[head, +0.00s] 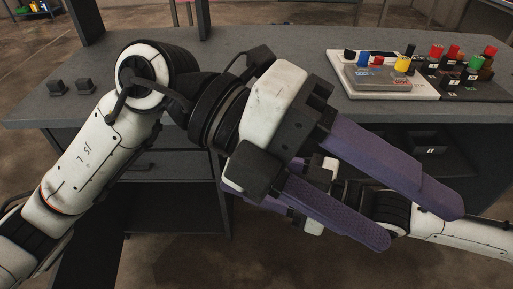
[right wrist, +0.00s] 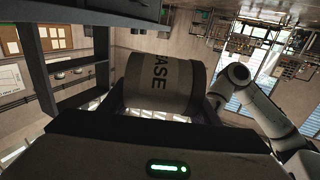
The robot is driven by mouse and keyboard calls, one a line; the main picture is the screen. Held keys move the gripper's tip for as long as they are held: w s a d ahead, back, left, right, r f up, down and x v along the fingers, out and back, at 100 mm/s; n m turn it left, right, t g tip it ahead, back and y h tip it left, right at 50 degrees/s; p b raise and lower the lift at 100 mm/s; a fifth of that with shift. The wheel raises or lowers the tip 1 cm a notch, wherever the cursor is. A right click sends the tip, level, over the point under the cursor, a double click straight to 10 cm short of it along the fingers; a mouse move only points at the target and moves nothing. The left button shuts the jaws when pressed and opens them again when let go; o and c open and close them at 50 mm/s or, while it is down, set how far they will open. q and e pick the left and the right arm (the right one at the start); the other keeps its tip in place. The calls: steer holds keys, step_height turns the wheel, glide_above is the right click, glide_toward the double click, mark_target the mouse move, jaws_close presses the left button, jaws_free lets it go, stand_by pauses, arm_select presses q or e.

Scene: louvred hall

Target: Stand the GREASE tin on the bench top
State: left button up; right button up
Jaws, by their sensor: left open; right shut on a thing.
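In the head view the tin cannot be made out, and the right gripper is mostly hidden behind the left one. My left gripper (head: 416,226) is open and empty, its two purple fingers apart, in front of the bench's near edge. The grey bench top (head: 220,48) lies behind both grippers.
A white board (head: 432,94) with coloured knobs and dark blocks stands on the bench's right part. The top's back middle is bare. A drawer and open shelf space lie below.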

arm_select(q)
steer(key=w+a+f+n+t+y, duration=0.1)
steer(key=w+a+f+t+y, duration=0.3)
steer(key=w+a+t+y, duration=0.7)
steer(key=shift+h, duration=0.3)
steer(key=x, duration=0.8)
steer(key=w+x, duration=0.1)
steer(key=x, duration=0.3)
steer(key=shift+w+d, duration=0.2)
steer(key=shift+d, duration=0.25)
steer(key=shift+c, duration=0.4)
steer(key=c, duration=0.7)
steer(key=shift+c, duration=1.3)
arm_select(e)
steer(key=o, duration=1.4)
steer(key=shift+c, duration=0.2)
